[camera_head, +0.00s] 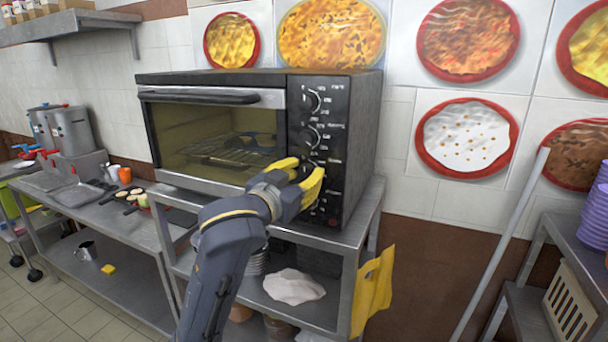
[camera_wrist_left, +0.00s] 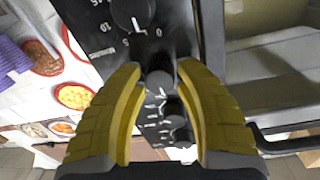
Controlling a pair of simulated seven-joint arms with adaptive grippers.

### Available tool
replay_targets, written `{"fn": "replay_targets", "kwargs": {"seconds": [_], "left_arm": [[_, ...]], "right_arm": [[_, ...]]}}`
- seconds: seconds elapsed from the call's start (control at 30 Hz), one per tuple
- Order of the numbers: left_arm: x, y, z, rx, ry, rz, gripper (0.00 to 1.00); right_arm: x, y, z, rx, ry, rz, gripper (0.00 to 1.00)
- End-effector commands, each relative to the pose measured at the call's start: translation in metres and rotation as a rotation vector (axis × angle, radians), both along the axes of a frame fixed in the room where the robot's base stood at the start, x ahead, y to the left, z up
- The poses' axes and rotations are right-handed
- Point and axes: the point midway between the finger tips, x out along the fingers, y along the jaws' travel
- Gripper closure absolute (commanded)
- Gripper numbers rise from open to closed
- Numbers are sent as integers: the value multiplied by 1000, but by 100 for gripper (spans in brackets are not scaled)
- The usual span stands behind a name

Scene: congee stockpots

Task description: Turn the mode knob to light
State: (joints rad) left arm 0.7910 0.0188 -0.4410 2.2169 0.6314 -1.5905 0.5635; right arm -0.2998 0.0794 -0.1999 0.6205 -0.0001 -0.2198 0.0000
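The toaster oven (camera_head: 215,125) stands on a steel rack with its glass door shut. Its dark control panel (camera_head: 330,150) carries a vertical row of black knobs, with an upper knob (camera_head: 311,100) and another below it (camera_head: 309,137). My left gripper (camera_head: 304,172) is at the panel's lower half and hides part of it. In the left wrist view the yellow fingers (camera_wrist_left: 160,70) are spread, with a small dark knob (camera_wrist_left: 160,82) between them; I cannot tell whether they touch it. A numbered dial (camera_wrist_left: 133,12) is beyond the fingertips. I cannot read which knob is mode.
The steel rack (camera_head: 362,222) has a yellow cloth (camera_head: 373,290) hanging at its right and a white cloth (camera_head: 293,287) on its lower shelf. A counter with pots (camera_head: 70,130) is at the left. Purple stacked bowls (camera_head: 597,210) stand at the right edge.

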Motion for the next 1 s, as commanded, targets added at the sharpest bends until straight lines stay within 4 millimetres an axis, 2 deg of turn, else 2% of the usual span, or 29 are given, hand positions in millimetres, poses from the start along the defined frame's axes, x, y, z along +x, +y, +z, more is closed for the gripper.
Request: {"fn": "replay_targets", "kwargs": {"seconds": [0.03,0.27,0.67,1.0], "left_arm": [[0,0,0,0,0,0,74],[0,0,0,0,0,0,100],[0,1,0,57,-25,2,100],[0,1,1,299,-133,3,100]], "right_arm": [[0,0,0,0,0,0,56],[0,0,0,0,0,0,56],[0,0,0,0,0,0,56],[0,0,0,0,1,0,56]]}}
